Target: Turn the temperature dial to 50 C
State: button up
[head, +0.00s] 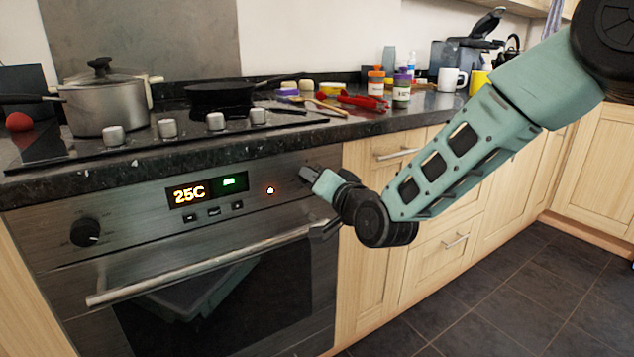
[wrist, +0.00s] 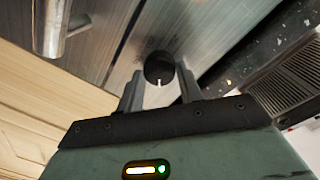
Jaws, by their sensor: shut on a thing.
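The oven's display (head: 187,193) reads 25C in orange, with a small green symbol to its right. A black dial with a white mark shows between the fingers in the wrist view (wrist: 159,67). My gripper (head: 310,177) is at the right end of the oven's control panel and hides most of this dial in the head view. In the wrist view the two fingers of my gripper (wrist: 160,84) are on either side of the dial, shut on it. Another black dial (head: 85,232) is at the panel's left end, clear of my gripper.
The oven door handle (head: 200,267) runs below the panel, close to my gripper. The worktop edge (head: 180,162) overhangs above. On the hob stand a lidded pot (head: 105,105) and a black pan (head: 220,94). The floor (head: 500,290) at right is clear.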

jog(key=shift+m, duration=0.6)
jog(key=o, duration=1)
jog(key=f+b+v, duration=0.1)
jog(key=b+v, duration=0.2)
jog(key=v, duration=1.4)
jog(key=shift+d+r, duration=0.15)
jog(key=shift+r, duration=0.3)
jog(key=shift+s, duration=0.15)
